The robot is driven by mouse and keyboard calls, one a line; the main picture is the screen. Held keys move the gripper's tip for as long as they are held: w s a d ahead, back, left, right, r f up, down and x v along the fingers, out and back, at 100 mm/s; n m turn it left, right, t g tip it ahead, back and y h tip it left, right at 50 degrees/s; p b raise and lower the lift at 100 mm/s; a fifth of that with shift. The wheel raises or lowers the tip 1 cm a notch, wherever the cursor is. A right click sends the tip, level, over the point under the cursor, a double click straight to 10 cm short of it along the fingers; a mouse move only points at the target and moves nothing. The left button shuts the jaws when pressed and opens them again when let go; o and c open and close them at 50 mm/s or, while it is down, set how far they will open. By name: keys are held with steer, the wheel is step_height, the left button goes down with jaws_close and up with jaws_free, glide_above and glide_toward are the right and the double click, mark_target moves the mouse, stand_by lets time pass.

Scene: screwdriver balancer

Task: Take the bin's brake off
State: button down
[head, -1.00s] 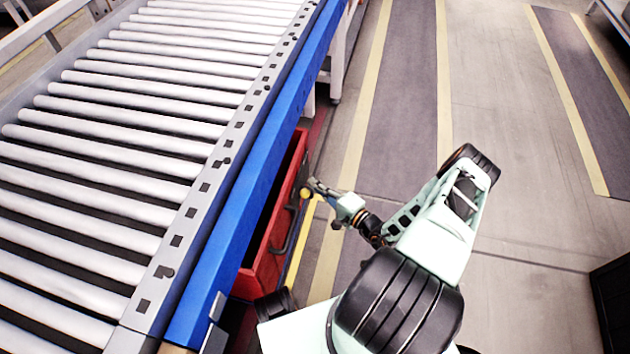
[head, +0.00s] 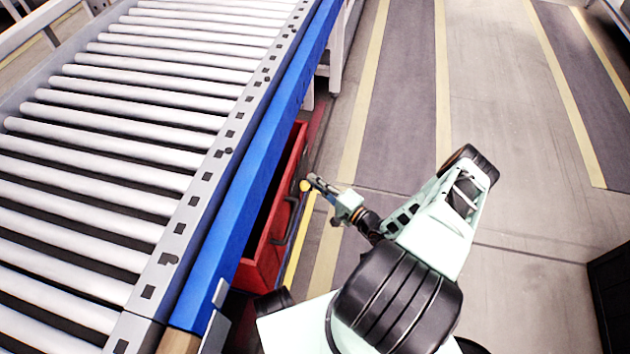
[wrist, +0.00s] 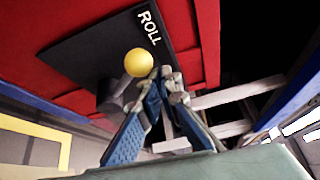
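The red bin (head: 262,262) stands under the conveyor's blue side rail, with a dark handle on its near side. A yellow ball knob (head: 305,186) sits at its far corner. In the wrist view the knob (wrist: 138,63) shows before a black plate (wrist: 113,45) marked "ROLL" on the red wall. A grey cylindrical part (wrist: 112,97) is beside the knob. My gripper (head: 313,179) is at the knob. In the wrist view my gripper's fingertips (wrist: 162,76) meet just right of the knob, with nothing visible between them. Whether they touch the knob is unclear.
The roller conveyor (head: 120,150) with its blue rail (head: 255,165) runs along the left, above the bin. Yellow floor lines (head: 362,110) pass beside it. The floor on the right (head: 530,190) is open, with a dark box (head: 610,290) at the right edge.

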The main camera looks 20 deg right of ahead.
steer(key=shift+s+a+f, duration=0.3)
steer(key=shift+s+a, duration=0.15)
steer(key=shift+a, duration=0.2)
step_height(320, 180, up, 11)
steer(key=d, duration=0.1)
steer(key=shift+w+d+f, duration=0.15)
steer(key=shift+w+f, duration=0.05)
steer(key=shift+w, duration=0.25)
steer(key=shift+s, duration=0.15)
